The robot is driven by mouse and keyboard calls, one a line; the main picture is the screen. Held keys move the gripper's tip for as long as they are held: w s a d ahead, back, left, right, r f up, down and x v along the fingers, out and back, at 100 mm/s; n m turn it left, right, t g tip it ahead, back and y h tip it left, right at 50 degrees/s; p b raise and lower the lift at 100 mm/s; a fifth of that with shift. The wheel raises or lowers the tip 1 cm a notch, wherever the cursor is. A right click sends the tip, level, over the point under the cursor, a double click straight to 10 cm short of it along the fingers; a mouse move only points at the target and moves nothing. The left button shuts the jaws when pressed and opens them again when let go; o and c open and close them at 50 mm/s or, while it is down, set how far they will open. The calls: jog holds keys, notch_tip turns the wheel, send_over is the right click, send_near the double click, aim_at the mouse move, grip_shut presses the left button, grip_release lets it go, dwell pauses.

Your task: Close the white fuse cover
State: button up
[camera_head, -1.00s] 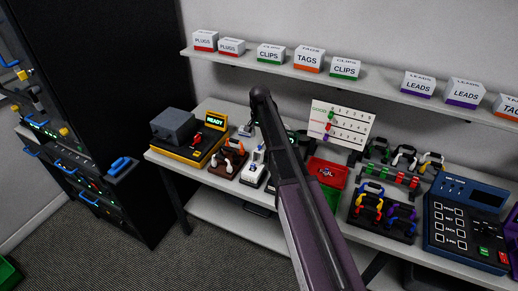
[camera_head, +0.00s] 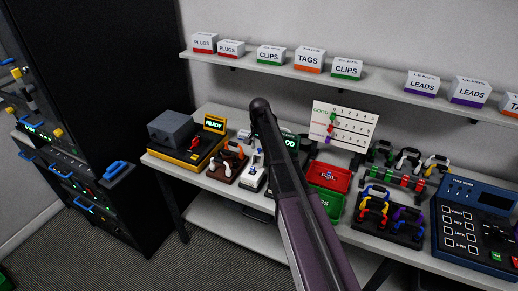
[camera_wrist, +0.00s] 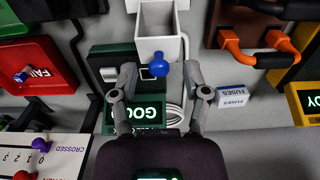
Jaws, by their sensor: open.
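The white fuse cover (camera_wrist: 158,46) shows at the top middle of the wrist view as a hollow, box-like white part with a blue ball knob (camera_wrist: 160,69) at its near end. It appears open, though its exact angle is unclear. My gripper (camera_wrist: 160,75) is open, with one finger on each side of the knob in the picture. No contact with the knob is visible. In the head view, the white fuse unit (camera_head: 254,174) stands on the bench left of my arm, and my fingertips are hard to make out there.
A green-lit GOOD tester (camera_wrist: 128,116) lies below the knob in the wrist view. A FUSES box (camera_wrist: 232,97) and orange-handled lead (camera_wrist: 262,55) are to the right. The red FAIL tray (camera_wrist: 38,62) is left. A yellow-based READY machine (camera_head: 181,155) stands left on the bench.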

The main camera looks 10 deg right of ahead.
grip_shut()
jog(key=shift+a, duration=0.1)
